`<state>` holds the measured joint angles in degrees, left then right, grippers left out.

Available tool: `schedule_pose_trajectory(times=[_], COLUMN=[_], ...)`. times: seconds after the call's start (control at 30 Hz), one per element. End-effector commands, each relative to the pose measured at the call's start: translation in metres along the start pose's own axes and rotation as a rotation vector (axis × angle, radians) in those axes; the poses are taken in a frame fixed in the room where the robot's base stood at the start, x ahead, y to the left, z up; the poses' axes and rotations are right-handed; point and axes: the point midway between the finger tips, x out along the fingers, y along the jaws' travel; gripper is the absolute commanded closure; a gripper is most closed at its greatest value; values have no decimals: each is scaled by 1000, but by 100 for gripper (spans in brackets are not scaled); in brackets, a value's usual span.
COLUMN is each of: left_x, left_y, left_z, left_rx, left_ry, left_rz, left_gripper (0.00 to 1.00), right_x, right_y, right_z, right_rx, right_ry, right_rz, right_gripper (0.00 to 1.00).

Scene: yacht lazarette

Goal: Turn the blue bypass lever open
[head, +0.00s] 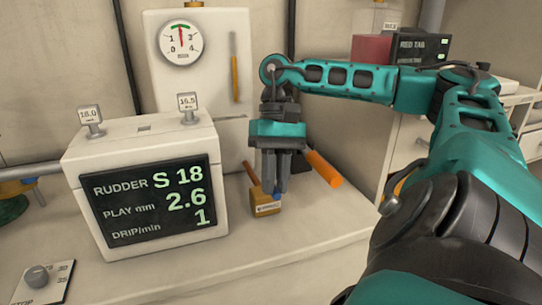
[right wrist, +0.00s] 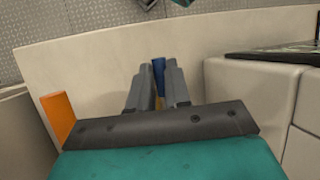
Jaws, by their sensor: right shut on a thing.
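The blue bypass lever (right wrist: 158,72) shows in the right wrist view as a narrow blue piece between my right gripper's fingers (right wrist: 156,85). In the head view only a small blue bit of it (head: 277,195) shows at the fingertips. My right gripper (head: 271,190) points down and is shut on it, just above a brass-coloured block (head: 265,209) with a small label. The fingers hide most of the lever, so its angle is hard to tell. My left gripper is in neither view.
A white display box (head: 150,150) reading RUDDER, PLAY and DRIP stands left of the gripper. An orange handle (head: 324,168) lies close to the right. A gauge (head: 180,38) is on the back panel. The bench front is clear.

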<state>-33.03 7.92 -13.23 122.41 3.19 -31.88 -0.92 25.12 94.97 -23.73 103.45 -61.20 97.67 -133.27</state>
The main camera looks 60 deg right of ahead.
Motion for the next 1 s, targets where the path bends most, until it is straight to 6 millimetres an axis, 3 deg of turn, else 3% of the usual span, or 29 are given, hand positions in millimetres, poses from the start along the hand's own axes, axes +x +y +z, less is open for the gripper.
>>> schedule_pose_trajectory(times=[0.43, 0.47, 0.7, 1.0], left_x=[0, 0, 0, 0], left_y=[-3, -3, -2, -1], left_z=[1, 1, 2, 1], left_rx=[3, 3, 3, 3], left_ry=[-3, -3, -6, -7], left_rz=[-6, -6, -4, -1], left_gripper=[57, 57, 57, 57], right_x=[-1, -1, 0, -3], right_y=[1, 1, 1, 0], right_z=[-1, -1, 0, 0], right_rx=[-9, -9, -8, -8], right_ry=[2, 2, 1, 0], right_rz=[4, 4, 4, 3], right_gripper=[100, 82, 59, 57])
